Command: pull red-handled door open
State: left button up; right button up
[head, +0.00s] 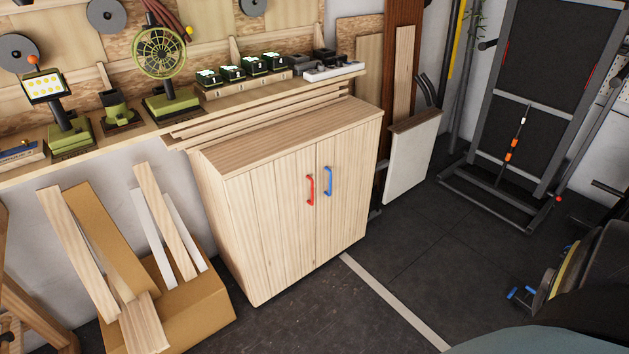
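A light wooden cabinet (285,130) stands on the floor in the middle of the head view. Its left door (265,225) bears a red handle (310,190), a vertical bar near the inner edge. Its right door (348,180) bears a blue handle (328,181) just beside the red one. Both doors look shut, with a thin seam between them. Neither of my grippers shows in the view, and nothing touches the handles.
A cardboard box (190,312) with wooden boards stands left of the cabinet. A shelf with a green fan (160,52) and chargers runs behind. A white-faced panel (412,160) leans at right. The dark floor (300,310) before the doors is clear.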

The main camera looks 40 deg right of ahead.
aim_at(273, 203)
jog(key=z, duration=0.65)
jog(key=i, duration=1.85)
jog(key=z, duration=0.05)
